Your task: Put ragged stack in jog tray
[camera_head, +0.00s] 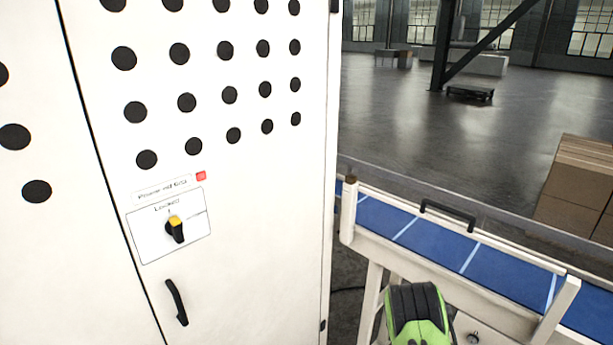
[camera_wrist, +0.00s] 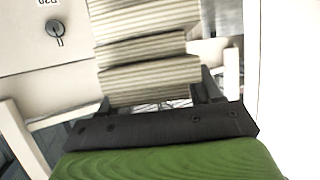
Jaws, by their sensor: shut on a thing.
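The ragged stack (camera_wrist: 150,50) fills the upper middle of the wrist view. It is a pile of cream, sheet-like layers in uneven, stepped bundles. My gripper (camera_wrist: 157,92) is shut on it, with one dark finger at each side of its lower part. The far end of the stack runs out of the top of the picture. In the head view only the green and black end of my arm shows at the bottom, and the stack is hidden. I cannot make out the jog tray in either view.
A white cabinet (camera_head: 260,220) with round holes and a yellow-black switch (camera_head: 175,228) stands at left. A blue belt conveyor (camera_head: 430,241) with a white frame runs beside it. Brown boxes (camera_head: 575,185) stand at right. Open floor (camera_head: 430,125) lies beyond.

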